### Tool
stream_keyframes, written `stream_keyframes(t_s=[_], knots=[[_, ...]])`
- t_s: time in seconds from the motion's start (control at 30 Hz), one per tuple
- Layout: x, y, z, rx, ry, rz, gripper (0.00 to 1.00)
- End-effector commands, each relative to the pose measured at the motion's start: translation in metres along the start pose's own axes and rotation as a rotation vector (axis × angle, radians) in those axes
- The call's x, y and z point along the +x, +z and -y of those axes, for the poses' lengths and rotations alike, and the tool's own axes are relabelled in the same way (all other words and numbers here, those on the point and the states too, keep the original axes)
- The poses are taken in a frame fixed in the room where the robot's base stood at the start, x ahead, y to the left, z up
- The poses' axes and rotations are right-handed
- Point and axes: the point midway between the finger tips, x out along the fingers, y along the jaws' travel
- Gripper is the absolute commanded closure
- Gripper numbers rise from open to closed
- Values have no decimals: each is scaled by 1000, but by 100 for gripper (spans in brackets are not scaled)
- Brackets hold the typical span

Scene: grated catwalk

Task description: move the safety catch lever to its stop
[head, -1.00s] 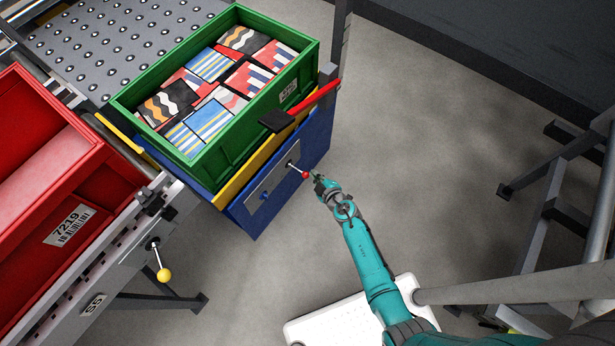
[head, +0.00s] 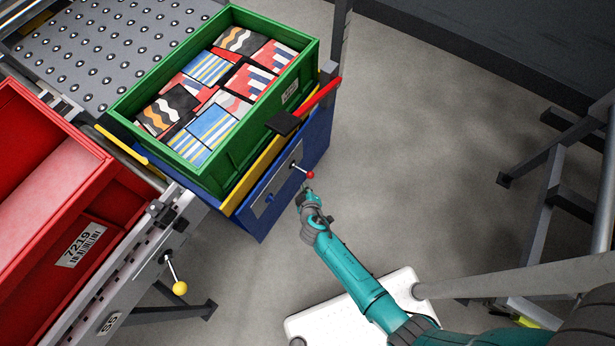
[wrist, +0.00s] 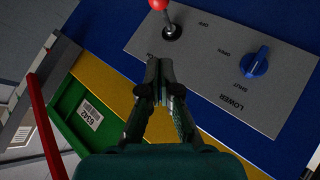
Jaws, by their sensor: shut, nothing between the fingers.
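A short lever with a red ball knob (head: 310,175) sticks out of a grey plate (head: 277,185) on the blue side of the stand. The wrist view shows its red knob (wrist: 158,4) at the top edge, cut off, with a dark round base below it. No label naming it the safety catch is readable. My gripper (head: 306,187) is shut and empty, close to the knob and just below it in the head view. In the wrist view its fingertips (wrist: 160,72) are together over the plate, apart from the lever's base.
A blue rotary knob (wrist: 256,61) sits beside the lever on the plate. A red bar (head: 318,97) with a dark pad projects above, by the green crate (head: 237,165). A yellow-knobbed lever (head: 180,288) is on the left frame.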

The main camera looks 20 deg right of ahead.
Motion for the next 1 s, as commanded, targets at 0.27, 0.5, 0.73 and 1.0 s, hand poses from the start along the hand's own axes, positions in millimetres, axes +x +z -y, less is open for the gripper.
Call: stream_keyframes(t_s=[0.27, 0.5, 0.73, 1.0], knots=[[43, -2, -1, 0, 2, -1, 100], [74, -1, -1, 0, 1, 0, 100], [90, 11, -1, 0, 1, -1, 100], [102, 22, -1, 0, 2, -1, 100]])
